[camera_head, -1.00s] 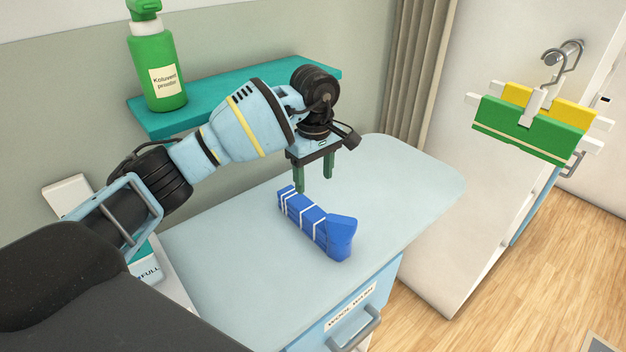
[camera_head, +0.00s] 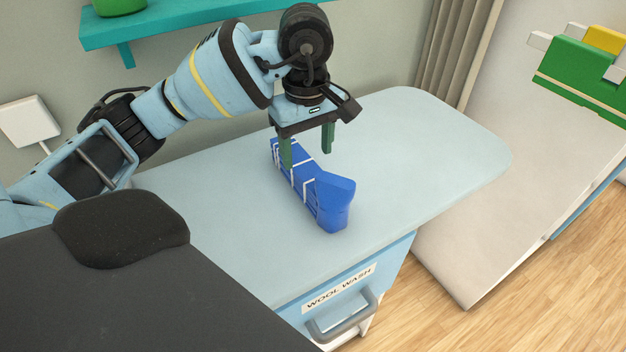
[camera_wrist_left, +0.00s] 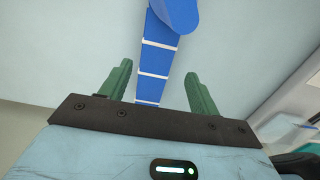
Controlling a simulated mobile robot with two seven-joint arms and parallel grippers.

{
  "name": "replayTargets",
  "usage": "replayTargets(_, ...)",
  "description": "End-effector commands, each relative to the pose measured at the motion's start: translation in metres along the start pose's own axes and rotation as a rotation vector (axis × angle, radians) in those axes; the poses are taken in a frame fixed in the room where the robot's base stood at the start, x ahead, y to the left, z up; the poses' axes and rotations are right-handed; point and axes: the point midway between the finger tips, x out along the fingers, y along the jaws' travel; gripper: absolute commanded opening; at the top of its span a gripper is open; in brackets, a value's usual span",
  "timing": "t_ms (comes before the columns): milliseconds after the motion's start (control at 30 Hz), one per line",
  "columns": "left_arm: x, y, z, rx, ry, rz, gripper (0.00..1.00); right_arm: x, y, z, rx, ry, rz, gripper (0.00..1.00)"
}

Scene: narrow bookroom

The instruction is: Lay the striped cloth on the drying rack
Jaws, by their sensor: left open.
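The striped cloth (camera_head: 312,187) is a blue, sock-shaped piece with white stripes, lying on the pale blue worktop. It also shows in the left wrist view (camera_wrist_left: 156,60), running between the fingers. My left gripper (camera_head: 307,157) is open, pointing down over the striped part, one green finger to each side. In the wrist view its fingers (camera_wrist_left: 157,75) stand apart from the cloth with a gap on both sides. How high the tips are above the worktop is hard to tell. I see nothing that is clearly a drying rack. My right gripper is not in view.
The worktop (camera_head: 430,150) is clear around the cloth. A teal shelf (camera_head: 180,22) with a green bottle (camera_head: 118,5) is on the wall behind. Green and yellow pieces (camera_head: 575,70) hang at the right by a white panel. A "WOOL WASH" drawer (camera_head: 340,285) is below.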

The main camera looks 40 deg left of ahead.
Motion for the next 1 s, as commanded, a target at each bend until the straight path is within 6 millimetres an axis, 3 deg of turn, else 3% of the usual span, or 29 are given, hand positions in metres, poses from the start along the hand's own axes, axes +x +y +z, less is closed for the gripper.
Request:
replayTargets(200, 0.022, 0.000, 0.000, 0.001, -0.001, -0.004, 0.62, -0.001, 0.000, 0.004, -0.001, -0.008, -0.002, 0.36)
replayTargets(433, 0.029, 0.001, 0.002, 0.001, -0.001, -0.003, 0.62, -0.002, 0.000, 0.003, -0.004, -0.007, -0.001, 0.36)
replayTargets(733, 0.069, 0.004, 0.005, 0.000, 0.000, -0.004, 0.62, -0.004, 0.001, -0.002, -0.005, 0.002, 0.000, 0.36)
replayTargets(1000, 0.076, 0.004, 0.004, 0.001, 0.000, -0.002, 0.62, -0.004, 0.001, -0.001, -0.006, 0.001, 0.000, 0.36)
